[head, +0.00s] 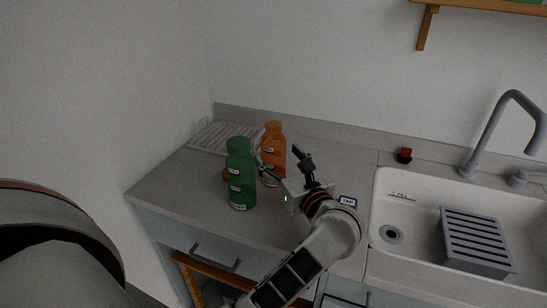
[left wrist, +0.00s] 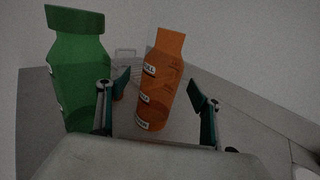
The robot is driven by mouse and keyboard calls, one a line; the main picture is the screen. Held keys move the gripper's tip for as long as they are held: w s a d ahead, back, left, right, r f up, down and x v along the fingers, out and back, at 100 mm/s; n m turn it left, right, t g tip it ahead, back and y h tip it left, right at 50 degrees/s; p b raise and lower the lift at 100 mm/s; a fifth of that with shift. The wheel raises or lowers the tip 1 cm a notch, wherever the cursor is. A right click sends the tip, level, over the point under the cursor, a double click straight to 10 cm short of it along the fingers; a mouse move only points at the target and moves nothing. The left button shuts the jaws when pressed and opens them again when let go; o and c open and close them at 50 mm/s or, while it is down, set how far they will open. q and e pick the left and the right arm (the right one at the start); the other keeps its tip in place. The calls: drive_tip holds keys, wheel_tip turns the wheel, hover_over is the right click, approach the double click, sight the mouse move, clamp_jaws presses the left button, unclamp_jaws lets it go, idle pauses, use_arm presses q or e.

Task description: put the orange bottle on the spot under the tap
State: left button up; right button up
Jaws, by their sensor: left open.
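The orange bottle (head: 274,143) stands upright on the counter, behind my left gripper (head: 281,160). In the left wrist view the orange bottle (left wrist: 161,85) shows between the two spread fingers of my left gripper (left wrist: 159,84) and a little beyond them. The gripper is open and holds nothing; I cannot tell if a finger touches the bottle. The grey tap (head: 505,110) rises behind the white sink at the right. Below it in the basin is a grey slatted rack (head: 478,238). My right gripper is not in view.
A green bottle (head: 240,172) stands close to the left of the gripper; it also shows in the left wrist view (left wrist: 78,75). A wire drying rack (head: 215,136) lies behind. A TAP label (head: 348,201) lies on the counter (head: 185,185). The sink's rim (head: 372,235) borders the counter.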

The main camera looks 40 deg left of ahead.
use_arm(q)
drive_tip(key=x, duration=0.4)
drive_tip(key=shift+w+a+f, duration=0.15)
drive_tip(key=shift+w+a, duration=0.05)
drive_tip(key=shift+w, duration=0.1)
drive_tip(key=c, duration=1.4)
